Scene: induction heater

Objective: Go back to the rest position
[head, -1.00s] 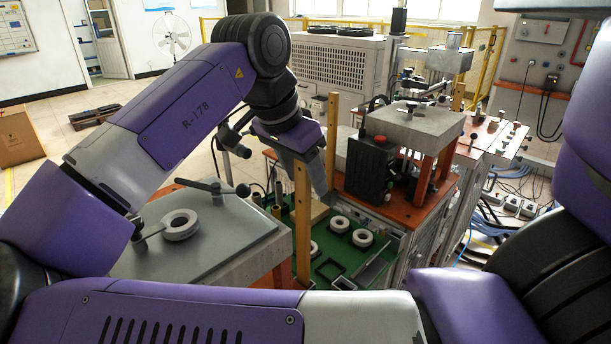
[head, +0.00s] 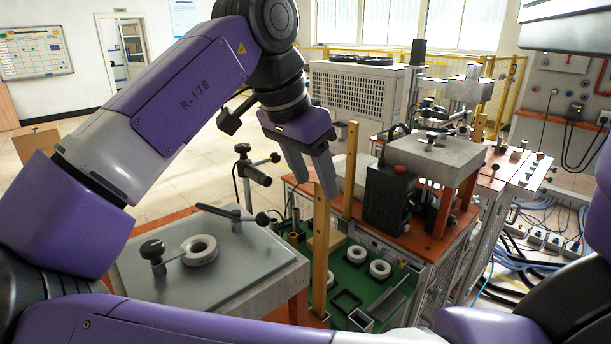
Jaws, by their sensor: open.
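My gripper (head: 316,190) hangs from my purple arm in the middle of the head view, fingers pointing down and apart. It is open with nothing seen between the fingers. It is in front of the wooden posts, above the green tray area. A white ring (head: 199,250) lies on the grey plate (head: 240,281) at the left, beside a black-knobbed clamp. Two more white rings (head: 356,254) (head: 380,269) lie on the green surface (head: 350,278) below and right of the gripper.
Wooden posts (head: 321,255) stand close to the gripper. A black box with a red button (head: 386,195) and a metal press block (head: 435,153) stand to the right. A white cabinet (head: 355,92) is behind. Open floor shows at the left; cables (head: 530,255) lie at the right.

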